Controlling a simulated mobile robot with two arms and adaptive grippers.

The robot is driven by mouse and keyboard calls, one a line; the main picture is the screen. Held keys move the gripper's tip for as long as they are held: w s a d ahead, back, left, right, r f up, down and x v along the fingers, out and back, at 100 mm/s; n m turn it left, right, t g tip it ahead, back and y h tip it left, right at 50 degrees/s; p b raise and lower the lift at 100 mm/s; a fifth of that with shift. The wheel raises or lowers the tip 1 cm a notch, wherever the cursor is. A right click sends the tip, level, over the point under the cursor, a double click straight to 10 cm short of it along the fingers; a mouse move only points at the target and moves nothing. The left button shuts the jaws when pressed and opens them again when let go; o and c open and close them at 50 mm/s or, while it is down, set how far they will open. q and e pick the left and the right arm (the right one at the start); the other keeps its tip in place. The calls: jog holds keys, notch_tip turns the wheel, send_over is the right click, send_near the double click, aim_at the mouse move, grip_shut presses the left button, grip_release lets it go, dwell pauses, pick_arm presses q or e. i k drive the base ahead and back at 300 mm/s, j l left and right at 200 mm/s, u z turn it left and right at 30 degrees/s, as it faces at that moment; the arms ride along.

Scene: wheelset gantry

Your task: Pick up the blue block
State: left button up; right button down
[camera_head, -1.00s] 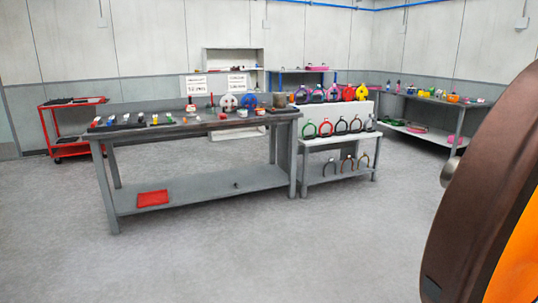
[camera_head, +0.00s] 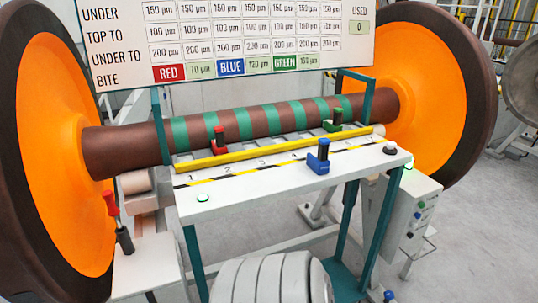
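A yellow bar (camera_head: 275,149) runs behind a numbered strip on the white table (camera_head: 250,185). Behind it lies a brown axle with green bands (camera_head: 262,122) between two big orange wheels. A sign (camera_head: 235,40) hangs above. A red-handled tool (camera_head: 113,215) stands at the left.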

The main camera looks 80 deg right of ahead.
aim_at(318, 160)
jog(key=z, duration=3)
jog(key=i+j+z, duration=0.2)
jog(key=i+j, duration=0.05)
jog(key=j, duration=0.1)
